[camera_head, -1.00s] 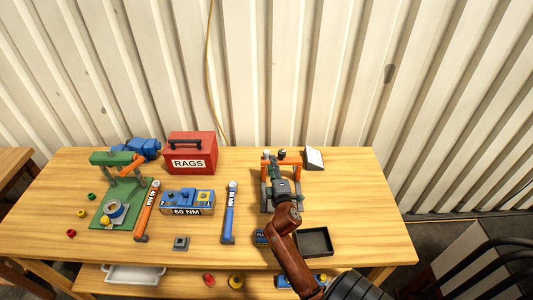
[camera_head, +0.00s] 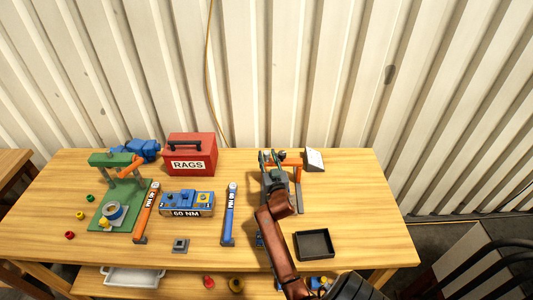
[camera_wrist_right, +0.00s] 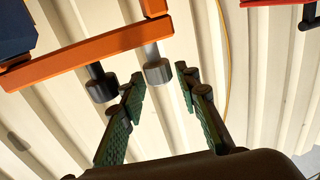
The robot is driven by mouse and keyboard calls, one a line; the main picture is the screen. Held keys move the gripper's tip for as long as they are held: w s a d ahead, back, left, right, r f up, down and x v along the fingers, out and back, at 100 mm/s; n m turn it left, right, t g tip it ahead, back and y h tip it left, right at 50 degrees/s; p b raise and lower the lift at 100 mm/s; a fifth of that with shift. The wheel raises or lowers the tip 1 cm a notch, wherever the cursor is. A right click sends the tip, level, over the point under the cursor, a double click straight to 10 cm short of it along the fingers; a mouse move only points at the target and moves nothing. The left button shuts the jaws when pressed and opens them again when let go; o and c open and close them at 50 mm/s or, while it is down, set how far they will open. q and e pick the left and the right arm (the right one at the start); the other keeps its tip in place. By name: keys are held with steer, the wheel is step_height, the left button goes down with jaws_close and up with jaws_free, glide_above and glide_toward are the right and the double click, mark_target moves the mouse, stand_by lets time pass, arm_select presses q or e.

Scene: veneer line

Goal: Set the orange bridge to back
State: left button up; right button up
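The orange bridge (camera_head: 289,161) spans grey rails (camera_head: 299,202) at the right of the table, near the back. In the right wrist view its orange beam (camera_wrist_right: 75,57) crosses the upper left, with a dark knob (camera_wrist_right: 101,86) and a lighter grey knob (camera_wrist_right: 158,66) on it. My right gripper (camera_head: 270,155) is at the bridge's left end and hides part of it. In the wrist view my right gripper (camera_wrist_right: 159,76) is open, with the grey knob showing between its fingertips. I cannot tell if they touch. My left gripper is out of view.
A white tilted panel (camera_head: 314,158) stands right behind the bridge. A black tray (camera_head: 315,244) sits in front. The red RAGS box (camera_head: 190,154), a blue-handled wrench (camera_head: 229,215) and a green fixture (camera_head: 108,215) lie left. The table's right end is clear.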

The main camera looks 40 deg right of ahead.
steer(key=shift+x, duration=1.2)
steer(key=shift+c, duration=0.5)
jaws_close()
